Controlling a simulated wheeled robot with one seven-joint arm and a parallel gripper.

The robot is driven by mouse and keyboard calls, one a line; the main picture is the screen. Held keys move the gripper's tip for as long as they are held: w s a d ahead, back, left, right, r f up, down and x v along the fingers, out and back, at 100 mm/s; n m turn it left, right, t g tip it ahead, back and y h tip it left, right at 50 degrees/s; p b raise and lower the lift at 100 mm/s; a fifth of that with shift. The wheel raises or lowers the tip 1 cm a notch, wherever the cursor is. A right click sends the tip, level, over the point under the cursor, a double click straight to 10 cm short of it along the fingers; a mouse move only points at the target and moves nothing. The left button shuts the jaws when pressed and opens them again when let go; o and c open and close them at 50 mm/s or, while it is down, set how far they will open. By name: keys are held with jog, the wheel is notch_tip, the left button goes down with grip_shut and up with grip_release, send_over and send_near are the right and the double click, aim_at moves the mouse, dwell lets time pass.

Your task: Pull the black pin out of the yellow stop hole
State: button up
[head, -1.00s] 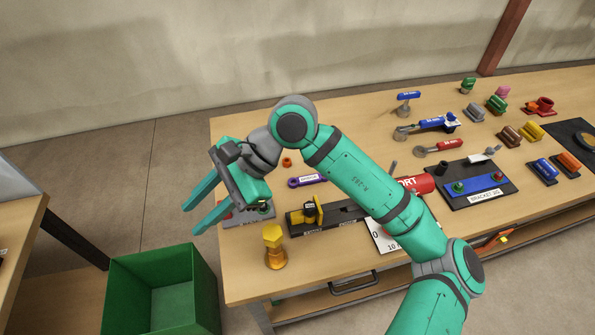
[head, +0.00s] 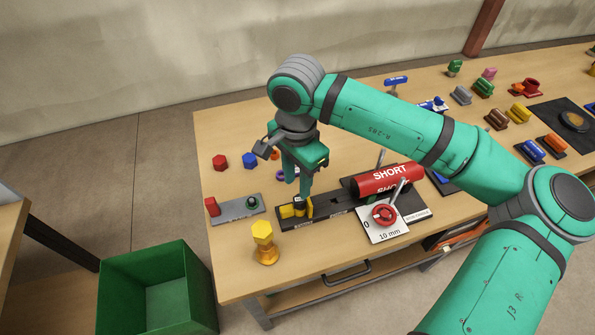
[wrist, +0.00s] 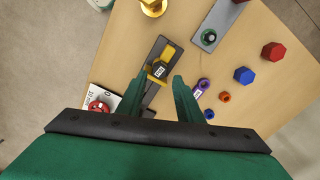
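The yellow stop (head: 287,211) sits on a black rail near the front of the bench. It also shows in the wrist view (wrist: 168,54), ahead of my fingers. A black piece with a pale label (wrist: 158,71), apparently the pin's head, stands at the yellow stop; the pin's shaft and the hole are hidden. My gripper (head: 299,185) points down just above the stop in the head view. In the wrist view my gripper (wrist: 158,90) has its two fingers spread apart with nothing between them. In the head view the fingertips partly overlap the stop, so contact cannot be told there.
A red SHORT cylinder (head: 390,179) lies right of the stop, by a white dial plate (head: 383,231). A yellow bolt-like post (head: 264,245) stands in front. A grey plate (head: 237,210) lies to the left. A green bin (head: 160,295) stands off the bench.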

aim_at(297, 201)
notch_tip(297, 201, down, 8)
jog(key=shift+r, duration=0.2)
jog(key=shift+c, duration=0.4)
jog(key=c, duration=0.7)
jog(key=shift+c, duration=0.2)
jog(key=shift+r, duration=0.65)
jog(key=shift+r, duration=3.4)
